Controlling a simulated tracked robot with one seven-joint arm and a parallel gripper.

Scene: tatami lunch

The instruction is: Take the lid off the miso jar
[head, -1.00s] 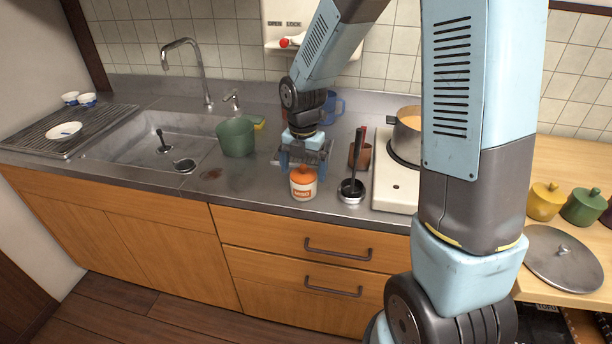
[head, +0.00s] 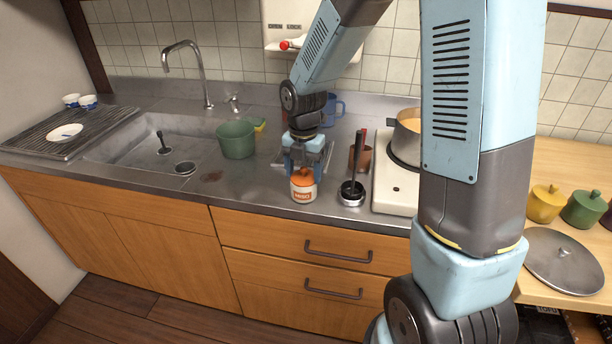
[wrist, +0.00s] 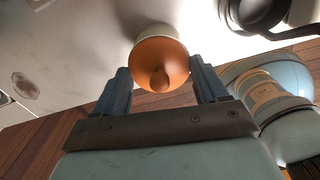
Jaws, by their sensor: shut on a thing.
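The miso jar (head: 304,194) is white with an orange label and stands near the front edge of the steel counter. Its orange lid (head: 303,178) sits on top, and no gap shows between lid and jar. In the wrist view the round lid (wrist: 150,52) with its small knob lies between my two blue fingers, with the pale jar (wrist: 158,30) partly hidden behind it. My gripper (head: 303,170) comes from above and behind and is shut on the lid; it also shows in the wrist view (wrist: 163,84). The exact finger contact is hard to see.
A black ladle rests in a small holder (head: 351,197) just right of the jar, beside a brown cup (head: 360,158). A stove (head: 392,187) with a pot (head: 407,138) stands further right. A green pot (head: 236,139) stands to the left, near the sink. Counter left of the jar is clear.

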